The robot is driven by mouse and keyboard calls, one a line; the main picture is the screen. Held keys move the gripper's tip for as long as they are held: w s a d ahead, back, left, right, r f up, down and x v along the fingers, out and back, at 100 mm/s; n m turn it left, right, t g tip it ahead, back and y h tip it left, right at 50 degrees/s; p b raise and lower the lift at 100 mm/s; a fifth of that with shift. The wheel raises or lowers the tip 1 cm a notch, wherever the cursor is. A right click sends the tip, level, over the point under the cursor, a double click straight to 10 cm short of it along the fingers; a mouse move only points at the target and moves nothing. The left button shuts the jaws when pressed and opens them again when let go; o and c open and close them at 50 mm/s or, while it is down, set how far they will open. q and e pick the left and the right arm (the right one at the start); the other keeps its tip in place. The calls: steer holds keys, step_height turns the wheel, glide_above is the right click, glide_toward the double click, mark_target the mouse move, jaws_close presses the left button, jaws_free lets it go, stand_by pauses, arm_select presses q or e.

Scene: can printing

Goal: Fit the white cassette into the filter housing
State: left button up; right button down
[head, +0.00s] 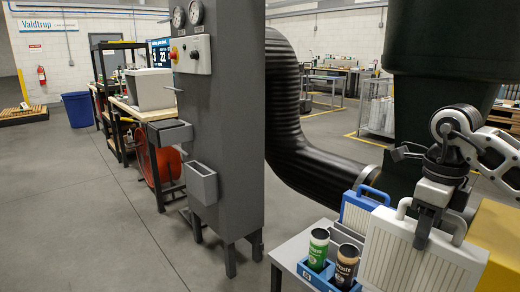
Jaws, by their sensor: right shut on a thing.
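The white cassette (415,268) is a ribbed flat panel with a white loop handle, upright at the lower right of the head view. My right gripper (424,232) points down and is shut on it at the handle, hiding the handle's middle. The cassette's lower edge is cut off by the frame, so I cannot tell whether it rests on anything. A tall grey cabinet (222,120) with gauges stands left of centre; a black ribbed duct shows behind it. No slot that I can name as the filter housing shows clearly. My left gripper is not in view.
A blue-framed cassette (357,213) stands just behind the white one. The black duct (305,150) runs behind. Floor at left is clear.

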mark_target(397, 280)
steer(key=shift+s+a, duration=0.1)
steer(key=shift+s, duration=0.35)
steer(key=shift+w+a+f+n, duration=0.2)
steer(key=shift+f+n, duration=0.15)
steer(key=shift+n, duration=0.25)
arm_select(q)
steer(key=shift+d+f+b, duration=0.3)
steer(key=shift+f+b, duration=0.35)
steer(key=shift+b, duration=1.2)
arm_select(e)
steer(key=s+a+f+n, duration=0.4)
steer(key=a+f+n, duration=0.1)
steer(key=n, duration=0.8)
steer(key=s+a+f+n, duration=0.5)
steer(key=f+n, duration=0.3)
steer(key=n, duration=0.5)
steer(key=shift+a+f+n, duration=0.15)
steer(key=shift+f+n, duration=0.05)
steer(key=shift+n, duration=0.1)
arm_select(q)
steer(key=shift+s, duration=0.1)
arm_select(e)
steer(key=shift+s+f, duration=0.1)
